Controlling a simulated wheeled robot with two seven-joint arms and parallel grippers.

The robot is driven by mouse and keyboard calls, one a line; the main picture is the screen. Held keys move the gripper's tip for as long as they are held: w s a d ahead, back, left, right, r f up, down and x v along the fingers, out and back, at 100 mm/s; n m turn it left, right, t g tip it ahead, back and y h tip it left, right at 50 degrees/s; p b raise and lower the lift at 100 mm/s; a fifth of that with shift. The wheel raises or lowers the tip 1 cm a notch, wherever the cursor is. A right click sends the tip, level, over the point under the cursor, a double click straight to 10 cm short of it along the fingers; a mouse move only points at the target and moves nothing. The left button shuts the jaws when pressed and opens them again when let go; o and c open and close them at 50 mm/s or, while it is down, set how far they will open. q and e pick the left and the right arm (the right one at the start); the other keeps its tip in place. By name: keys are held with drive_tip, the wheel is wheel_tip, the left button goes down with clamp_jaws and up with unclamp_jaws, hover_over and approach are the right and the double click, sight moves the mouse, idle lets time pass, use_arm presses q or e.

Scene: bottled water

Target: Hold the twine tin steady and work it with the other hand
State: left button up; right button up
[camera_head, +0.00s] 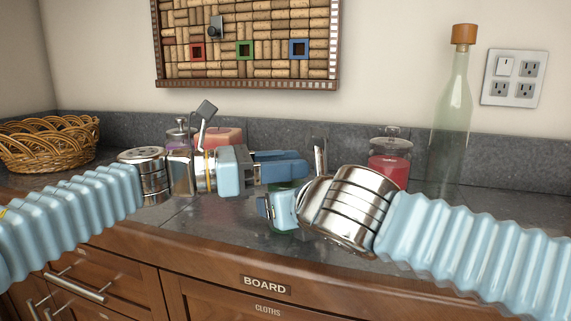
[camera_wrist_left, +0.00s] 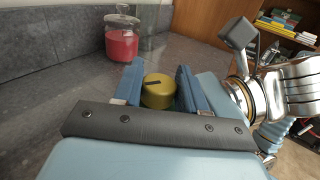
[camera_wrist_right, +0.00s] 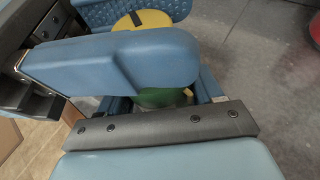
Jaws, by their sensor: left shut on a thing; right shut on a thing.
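The twine tin has a round yellow lid with a dark slot and a green body. In the left wrist view the lid (camera_wrist_left: 158,92) sits between the two blue fingers of my left gripper (camera_head: 284,166), which is shut on it. In the right wrist view the lid (camera_wrist_right: 142,20) shows beyond a blue finger, and the green body (camera_wrist_right: 165,98) shows below. My right gripper (camera_head: 272,207) is shut on the tin's body, lower than the left one. In the head view the grippers hide most of the tin.
A glass jar with red contents (camera_head: 389,168) stands behind my right wrist, with a tall pale green bottle (camera_head: 450,125) to its right. A wicker basket (camera_head: 45,145) and a lidded jar (camera_head: 180,170) are at left. The counter's front edge is close.

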use_arm(q)
drive_tip(key=shift+g, duration=0.3)
drive_tip(key=m+g, duration=0.2)
drive_tip(key=g, duration=0.1)
drive_tip(key=m+g, duration=0.2)
drive_tip(key=g, duration=0.1)
drive_tip(key=shift+w, duration=0.15)
drive_tip(key=shift+r+m+g+y, duration=0.1)
drive_tip(key=shift+m+g+y, duration=0.5)
drive_tip(key=shift+m+g, duration=1.05)
drive_tip(key=shift+m+g+y, duration=0.6)
drive_tip(key=shift+m+g, duration=0.45)
drive_tip(key=shift+g, duration=1.1)
drive_tip(key=o, duration=0.9)
drive_tip(key=shift+o, duration=0.2)
